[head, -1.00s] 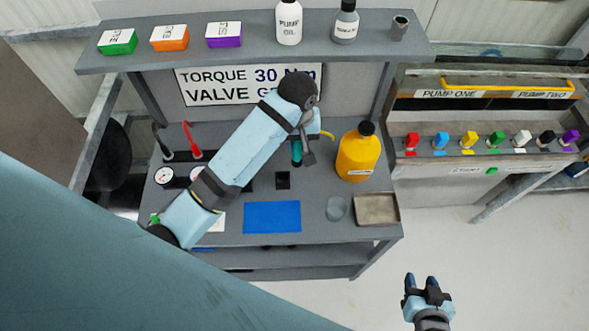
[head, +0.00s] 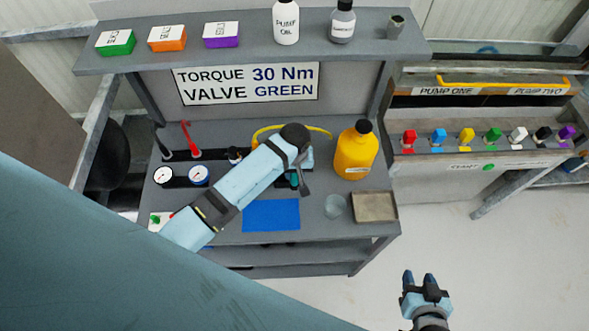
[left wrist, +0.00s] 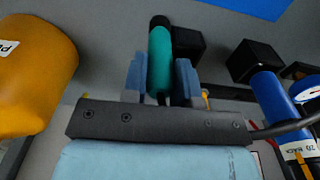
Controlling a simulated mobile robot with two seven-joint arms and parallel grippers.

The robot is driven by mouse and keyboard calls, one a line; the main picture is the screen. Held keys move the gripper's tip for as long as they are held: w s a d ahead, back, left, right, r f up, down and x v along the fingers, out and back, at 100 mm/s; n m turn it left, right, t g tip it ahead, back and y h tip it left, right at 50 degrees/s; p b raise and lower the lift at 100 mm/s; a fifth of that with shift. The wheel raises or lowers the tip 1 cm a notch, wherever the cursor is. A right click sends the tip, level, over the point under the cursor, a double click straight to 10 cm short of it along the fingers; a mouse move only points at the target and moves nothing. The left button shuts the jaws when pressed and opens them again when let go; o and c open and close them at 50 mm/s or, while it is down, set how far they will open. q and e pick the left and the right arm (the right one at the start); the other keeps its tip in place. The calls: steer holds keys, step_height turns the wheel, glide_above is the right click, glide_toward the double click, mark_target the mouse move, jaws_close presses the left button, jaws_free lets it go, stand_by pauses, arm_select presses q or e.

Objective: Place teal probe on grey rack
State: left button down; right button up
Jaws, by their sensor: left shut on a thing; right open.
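My left gripper (head: 297,178) is shut on the teal probe (head: 293,181), over the workbench between the blue mat and the yellow bottle. The left wrist view shows the teal probe (left wrist: 159,58) between the two fingers (left wrist: 160,85), its black end pointing away from the gripper. A dark block (left wrist: 190,46) lies right beside the probe; I cannot tell whether they touch. No plainly grey rack stands out; a dark strip (head: 211,154) at the bench's back left holds a black and a red probe (head: 189,141). My right gripper (head: 425,284) is open and empty, over the floor.
The yellow bottle (head: 355,152) stands close right of my left gripper. Gauges (head: 198,174) sit at left. A shelf (head: 180,55) with bottles and boxes overhangs the back.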

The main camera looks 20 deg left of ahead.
arm_select(q)
steer(key=c, duration=0.9)
jaws_free()
step_height(320, 180, up, 12)
steer(key=f+b, duration=0.1)
steer(key=s+f+m+t+h, duration=0.2)
steer(key=s+f+m+t, duration=0.25)
steer(key=s+f, duration=0.4)
steer(key=s+a+m+t+h, duration=0.1)
steer(key=s+a+m+t, duration=0.1)
steer(key=s+t, duration=0.4)
steer(key=shift+s+a+f+m, duration=0.2)
steer(key=shift+s+m, duration=0.55)
steer(key=shift+s, duration=0.5)
